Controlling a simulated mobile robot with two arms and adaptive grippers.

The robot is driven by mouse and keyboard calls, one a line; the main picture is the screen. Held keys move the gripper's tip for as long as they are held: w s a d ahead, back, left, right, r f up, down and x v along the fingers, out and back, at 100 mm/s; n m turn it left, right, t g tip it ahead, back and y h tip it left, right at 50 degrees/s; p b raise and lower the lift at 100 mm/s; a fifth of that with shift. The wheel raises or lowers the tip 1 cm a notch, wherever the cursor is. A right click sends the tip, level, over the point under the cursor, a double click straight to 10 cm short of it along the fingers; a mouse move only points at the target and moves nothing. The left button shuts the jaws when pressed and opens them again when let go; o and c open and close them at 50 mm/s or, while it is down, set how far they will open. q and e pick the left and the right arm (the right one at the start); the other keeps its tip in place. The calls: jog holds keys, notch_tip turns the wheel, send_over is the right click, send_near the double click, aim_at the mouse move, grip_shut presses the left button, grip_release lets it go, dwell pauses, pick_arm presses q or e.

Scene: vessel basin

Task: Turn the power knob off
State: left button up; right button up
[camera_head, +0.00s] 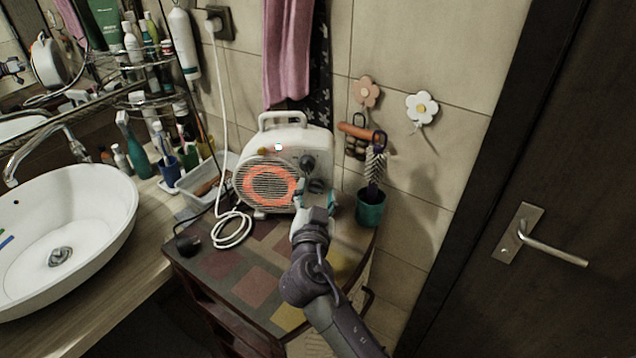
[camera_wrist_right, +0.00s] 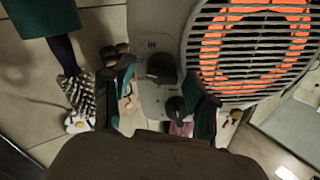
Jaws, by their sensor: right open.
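The white fan heater (camera_head: 285,137) stands on the small cabinet, its round grille (camera_head: 270,184) glowing orange. Two dark knobs sit on its front panel, an upper knob (camera_head: 307,163) and a lower knob (camera_head: 317,186). My right gripper (camera_head: 314,199) is in front of the panel. In the right wrist view, which is upside down, the open right gripper (camera_wrist_right: 166,105) has the upper knob (camera_wrist_right: 175,106) between its fingers, nearer one finger; I cannot tell whether they touch. The lower knob (camera_wrist_right: 160,68) shows just beyond the fingertips. My left gripper is out of view.
A teal cup (camera_head: 370,210) with a brush stands close right of the heater. A white cable (camera_head: 235,228) and black plug (camera_head: 188,243) lie on the left of the cabinet top (camera_head: 242,285). The basin (camera_head: 100,205) is at left, a dark door (camera_head: 570,180) at right.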

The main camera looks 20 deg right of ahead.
jog(key=shift+s+a+r, duration=0.1)
jog(key=shift+s+a, duration=0.05)
jog(key=shift+s, duration=0.1)
jog(key=shift+c, duration=0.2)
jog(key=shift+w, duration=0.1)
grip_shut()
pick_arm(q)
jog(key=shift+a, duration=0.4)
